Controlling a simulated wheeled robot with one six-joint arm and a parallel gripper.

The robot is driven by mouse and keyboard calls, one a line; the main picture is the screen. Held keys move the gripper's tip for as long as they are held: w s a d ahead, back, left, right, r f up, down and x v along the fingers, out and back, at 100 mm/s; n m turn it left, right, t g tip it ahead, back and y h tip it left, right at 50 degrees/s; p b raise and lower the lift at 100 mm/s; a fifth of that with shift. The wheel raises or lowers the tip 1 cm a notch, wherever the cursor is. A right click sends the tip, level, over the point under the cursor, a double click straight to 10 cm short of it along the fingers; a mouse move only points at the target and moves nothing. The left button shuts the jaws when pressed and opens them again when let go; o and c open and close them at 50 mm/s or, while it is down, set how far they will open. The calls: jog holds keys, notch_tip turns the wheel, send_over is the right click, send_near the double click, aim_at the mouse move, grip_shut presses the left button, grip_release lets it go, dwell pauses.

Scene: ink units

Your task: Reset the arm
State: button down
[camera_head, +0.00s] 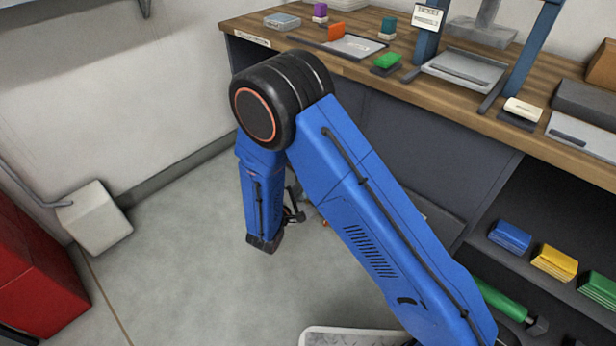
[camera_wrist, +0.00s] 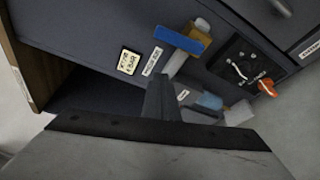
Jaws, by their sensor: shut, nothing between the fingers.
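My blue arm (camera_head: 365,205) rises from the lower right to a black elbow joint (camera_head: 285,95), then bends down to a shorter blue forearm (camera_head: 262,195). The forearm hangs over the grey floor in front of the bench. In the head view, only dark parts of my gripper show beside the forearm, partly hidden by the upper link. In the wrist view, my gripper (camera_wrist: 160,84) is shut and empty, its narrow grey fingers pointing toward the bench's dark front.
The wooden workbench (camera_head: 335,62) carries stamps, ink pads and a blue-framed press. Its lower shelf (camera_head: 520,262) holds blue, yellow and green blocks. A red cabinet (camera_head: 35,275) and a white box (camera_head: 95,217) stand left. Open floor (camera_head: 190,270) lies between.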

jog(key=s+d+r+m+g+h, duration=0.2)
jog(key=s+d+r+m+g, duration=0.2)
jog(key=d+r, duration=0.45)
jog(key=s+d+r+m+g+h, duration=0.1)
jog(key=s+d+r+m+g, duration=0.3)
jog(key=d, duration=0.8)
jog(key=s+d+r+m+g+h, duration=0.2)
jog(key=s+d+r+m+g, duration=0.15)
jog(key=d+r, duration=0.55)
jog(key=s+d+r+m+g+y, duration=0.3)
jog(key=s+d+y, duration=0.2)
jog(key=s+d, duration=0.5)
jog(key=s+a+r+m+t+y, duration=0.1)
jog(key=s+r+y, duration=0.1)
jog(key=s, duration=0.4)
jog(key=s+a+r+m+t+y, duration=0.2)
jog(key=s+r+y, duration=0.1)
jog(key=s, duration=0.2)
jog(key=shift+s+r+y, duration=0.15)
jog(key=shift+s+y, duration=0.25)
jog(key=shift+a+t, duration=0.1)
jog(key=shift+t, duration=0.15)
